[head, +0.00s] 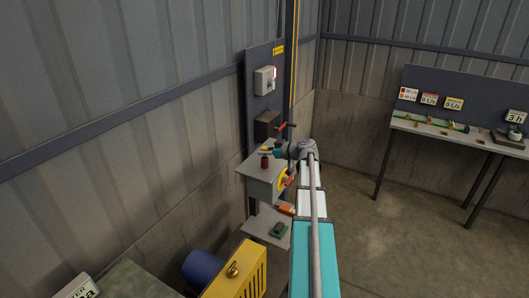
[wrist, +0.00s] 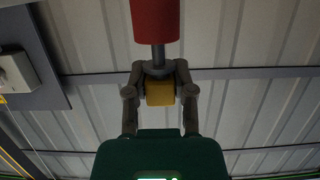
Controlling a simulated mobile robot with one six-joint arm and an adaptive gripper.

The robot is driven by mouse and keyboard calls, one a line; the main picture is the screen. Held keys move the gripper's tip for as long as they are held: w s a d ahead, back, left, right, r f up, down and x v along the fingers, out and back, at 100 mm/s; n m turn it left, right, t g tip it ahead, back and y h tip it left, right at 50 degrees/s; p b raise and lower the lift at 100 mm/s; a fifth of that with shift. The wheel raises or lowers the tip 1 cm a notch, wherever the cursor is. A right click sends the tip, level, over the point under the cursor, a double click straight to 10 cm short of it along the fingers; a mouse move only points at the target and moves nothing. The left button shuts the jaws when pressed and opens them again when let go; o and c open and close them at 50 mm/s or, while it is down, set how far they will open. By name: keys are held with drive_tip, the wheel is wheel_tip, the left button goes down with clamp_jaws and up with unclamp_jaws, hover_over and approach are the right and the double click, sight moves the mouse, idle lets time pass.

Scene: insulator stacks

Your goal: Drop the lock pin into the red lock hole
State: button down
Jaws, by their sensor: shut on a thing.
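A yellow block (wrist: 160,93) shows between the fingers. In the head view a small dark red cylinder (head: 265,162) shows just below the gripper. I cannot make out the red lock hole.
A dark panel (head: 253,108) with a grey switch box (head: 265,80) stands behind the cabinet. A lower shelf (head: 262,228) holds a dark green item. A yellow housing (head: 238,274) stands in front. A bench (head: 435,131) is at the right, with open floor between.

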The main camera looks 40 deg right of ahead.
drive_tip(key=shift+f+b, duration=0.8)
drive_tip(key=shift+f, duration=0.05)
drive_tip(key=shift+c, duration=2)
unclamp_jaws()
drive_tip(key=shift+r, duration=0.15)
